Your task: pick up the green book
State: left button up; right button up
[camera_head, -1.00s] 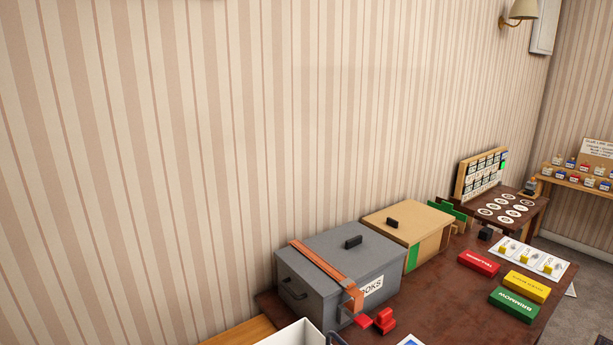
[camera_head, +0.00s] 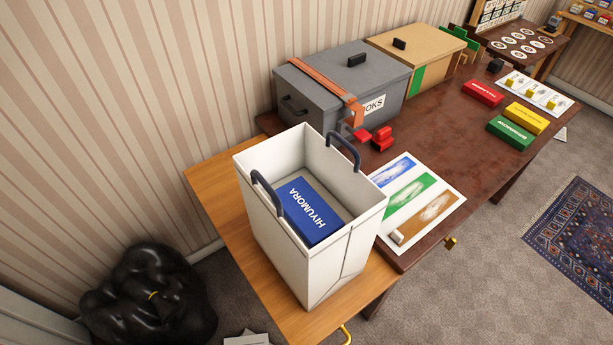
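The green book (camera_head: 509,133) lies flat on the dark brown table, near its right edge, with white lettering on its near side. A yellow book (camera_head: 526,118) lies just behind it and a red book (camera_head: 483,93) lies behind and to the left. Neither of my grippers shows in the head view.
A white bag (camera_head: 345,254) with dark handles holds a blue book (camera_head: 313,212) on a lighter wooden table. A grey strapped box (camera_head: 315,92), a tan box (camera_head: 440,47), a red object (camera_head: 380,138) and a sheet with coloured panels (camera_head: 447,203) are on the brown table.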

aim_at(513, 135)
jog(key=z, duration=1.3)
